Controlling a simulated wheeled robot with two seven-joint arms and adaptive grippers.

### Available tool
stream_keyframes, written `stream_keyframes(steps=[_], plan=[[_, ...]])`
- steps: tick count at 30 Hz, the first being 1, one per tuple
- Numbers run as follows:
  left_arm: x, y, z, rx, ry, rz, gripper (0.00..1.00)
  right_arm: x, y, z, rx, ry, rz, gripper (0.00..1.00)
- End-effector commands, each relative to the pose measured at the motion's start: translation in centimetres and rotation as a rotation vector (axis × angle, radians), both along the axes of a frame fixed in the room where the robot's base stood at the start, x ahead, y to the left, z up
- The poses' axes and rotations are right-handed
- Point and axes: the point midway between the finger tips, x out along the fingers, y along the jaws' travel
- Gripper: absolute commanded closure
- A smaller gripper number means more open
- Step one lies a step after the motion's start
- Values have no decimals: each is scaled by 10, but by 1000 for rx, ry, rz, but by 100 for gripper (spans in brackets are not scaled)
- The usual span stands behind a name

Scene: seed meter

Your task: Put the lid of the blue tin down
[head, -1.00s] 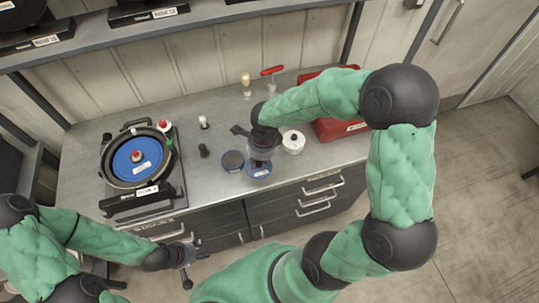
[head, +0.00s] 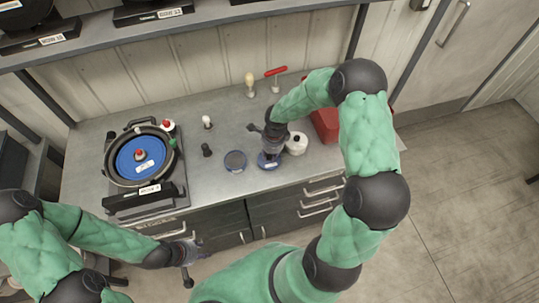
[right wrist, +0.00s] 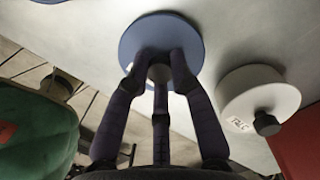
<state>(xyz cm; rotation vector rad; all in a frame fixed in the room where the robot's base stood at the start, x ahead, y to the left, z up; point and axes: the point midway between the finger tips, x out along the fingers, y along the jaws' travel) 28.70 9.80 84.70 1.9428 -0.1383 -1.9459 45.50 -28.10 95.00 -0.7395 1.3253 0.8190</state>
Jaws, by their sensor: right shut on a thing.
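The blue lid (head: 267,164) is under my right gripper (head: 269,152), at the worktop's front part. In the right wrist view the lid is a round blue disc (right wrist: 138,42), and the fingers of my right gripper (right wrist: 160,70) are shut on its small knob. Whether the lid touches the worktop I cannot tell. A round, blue-rimmed tin with a dark grey top (head: 235,161) stands just left of the lid, apart from it. My left gripper (head: 189,250) is low in front of the drawers, away from these; its finger opening is unclear.
A white tin with a dark knob (head: 297,144) stands close right of the lid and shows in the right wrist view (right wrist: 250,95).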

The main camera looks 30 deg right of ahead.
Motion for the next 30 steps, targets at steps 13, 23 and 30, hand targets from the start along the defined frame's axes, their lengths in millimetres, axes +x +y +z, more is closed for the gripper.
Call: stream_keyframes(steps=[13,23,30], plan=[[0,0,-5,0,0,0,60,0,0,-8,0,-2,0,100],[0,0,-3,0,0,0,60,0,0,-7,0,-2,0,53],[0,0,2,0,0,0,60,1,-1,-1,-1,-3,0,53]])
